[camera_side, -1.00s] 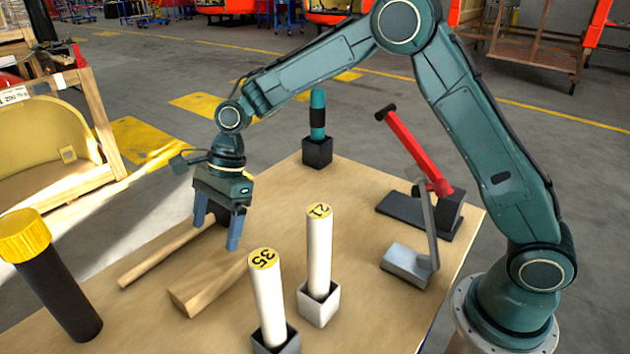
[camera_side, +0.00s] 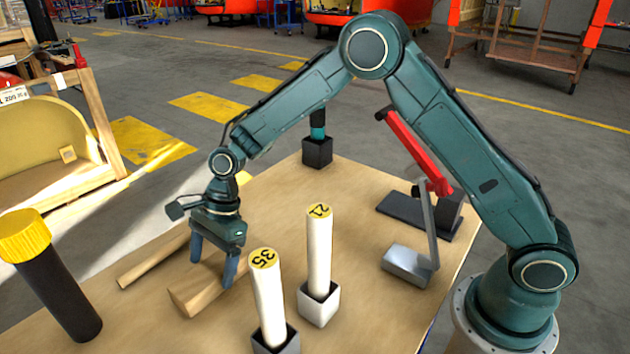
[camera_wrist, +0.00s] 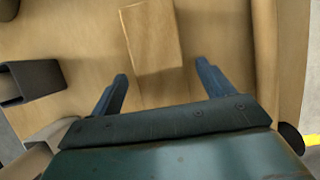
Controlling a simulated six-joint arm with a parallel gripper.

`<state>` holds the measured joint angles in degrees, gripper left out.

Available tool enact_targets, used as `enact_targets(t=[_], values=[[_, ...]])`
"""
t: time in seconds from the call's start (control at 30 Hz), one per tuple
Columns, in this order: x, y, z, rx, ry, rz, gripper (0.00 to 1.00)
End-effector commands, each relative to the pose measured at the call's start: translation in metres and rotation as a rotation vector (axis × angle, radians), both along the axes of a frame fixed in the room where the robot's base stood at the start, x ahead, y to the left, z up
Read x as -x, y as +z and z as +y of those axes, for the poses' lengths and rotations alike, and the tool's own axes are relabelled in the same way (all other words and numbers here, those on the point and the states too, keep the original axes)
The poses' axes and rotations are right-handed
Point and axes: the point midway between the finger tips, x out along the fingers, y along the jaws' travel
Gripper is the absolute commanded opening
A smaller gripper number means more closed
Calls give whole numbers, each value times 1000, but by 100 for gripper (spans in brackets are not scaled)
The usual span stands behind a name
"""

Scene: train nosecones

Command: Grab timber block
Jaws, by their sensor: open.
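The timber block (camera_side: 191,296) is a light wooden piece lying on the table, its near end toward the front in the side view. In the wrist view the timber block (camera_wrist: 153,40) lies ahead of and between the fingers. My gripper (camera_side: 211,270) is open and low over the far part of the block, one blue finger on each side in the side view. I cannot tell whether either finger touches the block. The far end is hidden by the gripper.
A thin wooden strip (camera_side: 150,264) lies left of the block. White cylinders marked 35 (camera_side: 268,300) and 21 (camera_side: 318,250) stand in holders to the right. A dark yellow-capped cylinder (camera_side: 55,285) stands left. A red-handled tool (camera_side: 415,150) sits at the right.

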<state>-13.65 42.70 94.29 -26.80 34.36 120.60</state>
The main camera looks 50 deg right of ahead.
Motion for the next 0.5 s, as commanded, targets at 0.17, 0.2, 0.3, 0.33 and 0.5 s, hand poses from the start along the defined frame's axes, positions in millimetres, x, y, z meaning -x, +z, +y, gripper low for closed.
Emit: enact_targets(t=[0.17, 0.2, 0.3, 0.33, 0.5], values=[[0, -17, 7, 1, 0, 1, 80], [0, -19, 7, 1, 0, 0, 80], [0, -21, 9, 1, 0, -1, 80], [0, -21, 9, 1, 0, -1, 80], [0, -21, 8, 1, 0, -1, 80]])
